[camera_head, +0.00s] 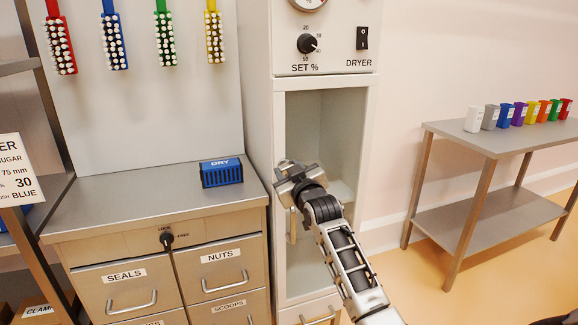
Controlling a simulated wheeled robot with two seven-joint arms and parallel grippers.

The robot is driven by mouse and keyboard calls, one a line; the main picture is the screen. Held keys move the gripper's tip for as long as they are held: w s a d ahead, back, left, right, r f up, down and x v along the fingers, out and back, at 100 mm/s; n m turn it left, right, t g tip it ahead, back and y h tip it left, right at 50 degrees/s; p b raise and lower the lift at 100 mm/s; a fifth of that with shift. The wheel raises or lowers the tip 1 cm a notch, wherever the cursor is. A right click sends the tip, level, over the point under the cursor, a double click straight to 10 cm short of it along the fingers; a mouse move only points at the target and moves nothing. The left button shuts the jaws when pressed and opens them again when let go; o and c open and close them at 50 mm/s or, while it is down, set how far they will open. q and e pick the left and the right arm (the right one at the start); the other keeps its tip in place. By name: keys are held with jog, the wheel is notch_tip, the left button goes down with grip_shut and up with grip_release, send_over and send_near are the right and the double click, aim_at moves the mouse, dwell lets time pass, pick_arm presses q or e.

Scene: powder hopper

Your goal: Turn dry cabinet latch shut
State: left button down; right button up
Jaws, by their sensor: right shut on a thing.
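The dry cabinet (367,95) is a tall pale cabinet in the middle of the view. Its front has a large window, and the door looks flush with the frame. My right gripper (290,173) is at the left edge of the door, about halfway up. It is shut on the latch there, which the gripper hides, so I cannot tell which way the latch is turned. A pale upright door handle (292,226) shows just below the gripper. My left gripper is not in view.
A SET % knob (307,44) and a DRYER switch (362,38) are above the door. A steel table (490,137) with several coloured containers stands right. Brushes hang at the upper left.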

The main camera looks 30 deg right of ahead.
pick_arm(q)
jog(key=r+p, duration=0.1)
jog(key=p, duration=0.1)
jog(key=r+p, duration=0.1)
jog(key=p, duration=0.1)
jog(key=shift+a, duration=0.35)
pick_arm(e)
jog(key=n, duration=1.3)
jog(key=shift+n, duration=0.4)
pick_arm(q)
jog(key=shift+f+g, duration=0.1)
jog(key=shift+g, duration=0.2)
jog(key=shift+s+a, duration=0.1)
pick_arm(e)
jog(key=o, duration=1)
jog(key=shift+s, duration=0.1)
